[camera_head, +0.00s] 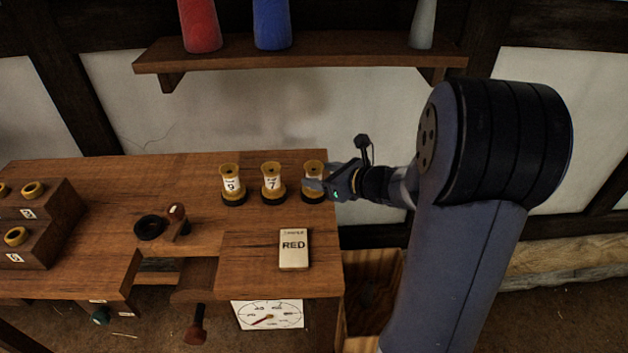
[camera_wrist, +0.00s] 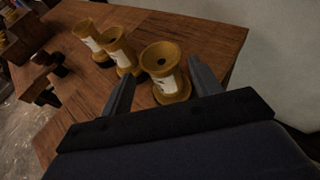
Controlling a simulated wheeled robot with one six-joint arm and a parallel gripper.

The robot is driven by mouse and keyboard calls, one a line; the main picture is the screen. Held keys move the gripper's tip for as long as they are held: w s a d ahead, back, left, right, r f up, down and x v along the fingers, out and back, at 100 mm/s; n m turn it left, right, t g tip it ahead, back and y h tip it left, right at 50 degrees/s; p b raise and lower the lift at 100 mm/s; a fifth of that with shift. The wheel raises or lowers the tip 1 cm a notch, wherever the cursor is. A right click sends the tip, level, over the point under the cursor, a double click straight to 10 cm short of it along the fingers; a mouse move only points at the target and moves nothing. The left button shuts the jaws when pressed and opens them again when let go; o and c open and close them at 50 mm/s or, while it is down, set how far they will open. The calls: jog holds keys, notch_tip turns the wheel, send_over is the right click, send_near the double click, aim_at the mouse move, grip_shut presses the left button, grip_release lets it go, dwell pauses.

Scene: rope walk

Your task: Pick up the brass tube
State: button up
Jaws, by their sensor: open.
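Three flared brass tubes with white labels stand upright in dark rings on the wooden bench. The left one (camera_head: 232,180) reads 9 and the middle one (camera_head: 271,178) reads 7. The right one (camera_head: 313,168) is partly hidden by my gripper (camera_head: 328,186) in the head view, so its label is not readable. In the wrist view, the right brass tube (camera_wrist: 161,60) stands between the two fingers of my gripper (camera_wrist: 160,72), which are apart. I cannot tell whether either finger touches it. The other two brass tubes stand to its left.
A card reading RED (camera_head: 293,249) lies in front of the tubes. A black ring (camera_head: 150,227) and a small wooden fitting (camera_head: 178,222) are to the left. A stepped rack (camera_head: 45,215) holds several brass rings. A shelf (camera_head: 300,54) with colored cones hangs above. The bench ends just right of the tubes.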

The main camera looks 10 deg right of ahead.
jog(key=shift+d+x, duration=0.2)
jog(key=shift+x, duration=2.55)
jog(key=shift+w+f, duration=0.1)
jog(key=shift+f, duration=0.05)
jog(key=c, duration=1.2)
